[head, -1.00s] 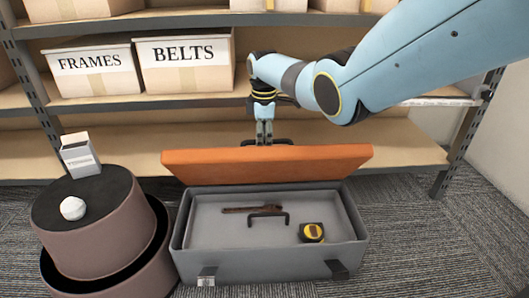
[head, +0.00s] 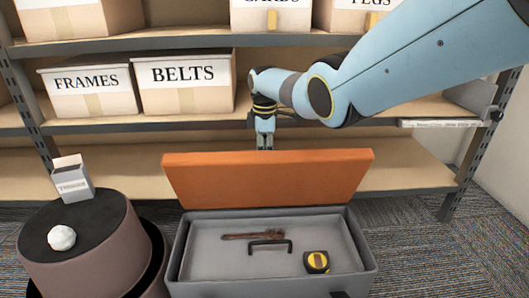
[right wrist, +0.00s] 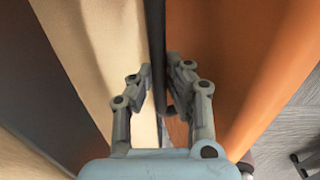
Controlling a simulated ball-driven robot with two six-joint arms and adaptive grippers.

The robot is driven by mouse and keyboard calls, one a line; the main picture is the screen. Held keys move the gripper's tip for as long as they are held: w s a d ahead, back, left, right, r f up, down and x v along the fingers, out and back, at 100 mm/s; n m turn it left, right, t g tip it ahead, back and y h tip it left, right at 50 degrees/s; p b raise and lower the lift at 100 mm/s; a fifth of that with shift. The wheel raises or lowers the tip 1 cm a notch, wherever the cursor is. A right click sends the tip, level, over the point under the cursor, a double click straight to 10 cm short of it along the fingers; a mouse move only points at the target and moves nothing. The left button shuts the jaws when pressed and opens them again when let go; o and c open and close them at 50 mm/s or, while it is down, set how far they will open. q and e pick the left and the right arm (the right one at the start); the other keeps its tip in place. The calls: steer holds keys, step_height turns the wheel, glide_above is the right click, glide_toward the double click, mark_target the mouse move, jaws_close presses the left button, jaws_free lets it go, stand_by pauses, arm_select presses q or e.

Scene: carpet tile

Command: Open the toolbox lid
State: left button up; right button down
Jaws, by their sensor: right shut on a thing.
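The grey toolbox (head: 199,236) sits on the carpet at the bottom middle of the head view. Its orange lid (head: 267,179) stands raised at the back, its inner face towards me. The right wrist view also shows the lid (right wrist: 236,62). My right gripper (head: 265,147) is behind the lid's top edge in the head view. In the right wrist view its fingers (right wrist: 160,90) are closed around a dark bar by the lid, seemingly the lid handle (right wrist: 171,109). The handle is hidden in the head view. My left gripper is not in view.
Inside the toolbox lie a wrench (head: 240,236), a dark handle (head: 269,243) and a yellow tape measure (head: 317,262). A round stool (head: 90,253) at left bears a white ball (head: 61,238) and a small box (head: 73,178). A shelf (head: 130,170) stands close behind the lid.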

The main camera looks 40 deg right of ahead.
steer(key=c, duration=1.3)
jaws_free()
steer(key=r, duration=0.7)
steer(key=shift+s+a+r, duration=0.1)
steer(key=shift+s+r, duration=0.1)
steer(key=shift+r, duration=0.05)
steer(key=shift+a, duration=0.1)
